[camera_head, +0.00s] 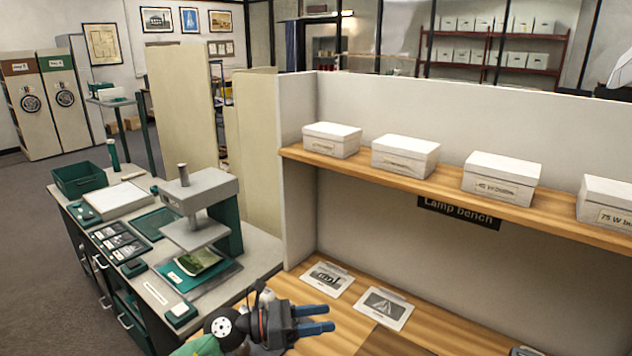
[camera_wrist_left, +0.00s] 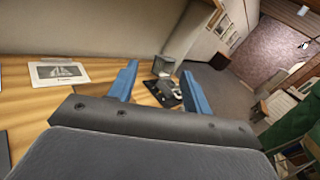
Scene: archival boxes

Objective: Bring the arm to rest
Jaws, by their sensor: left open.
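My left gripper (camera_head: 316,319) is over the wooden bench top (camera_head: 350,338), at the bottom middle of the head view. Its two blue fingers are apart with nothing between them. The fingers also show in the left wrist view (camera_wrist_left: 160,88), spread and empty, with a small grey box (camera_wrist_left: 163,66) and a dark item on the bench beyond them. My right gripper does not show clearly in either view.
Two picture cards (camera_head: 327,279) (camera_head: 384,307) lie on the bench. White boxes (camera_head: 405,155) stand on the shelf (camera_head: 440,188) above a "Lamp bench" sign (camera_head: 459,212). A grey press (camera_head: 200,200) stands on the left counter. Floor at far left is clear.

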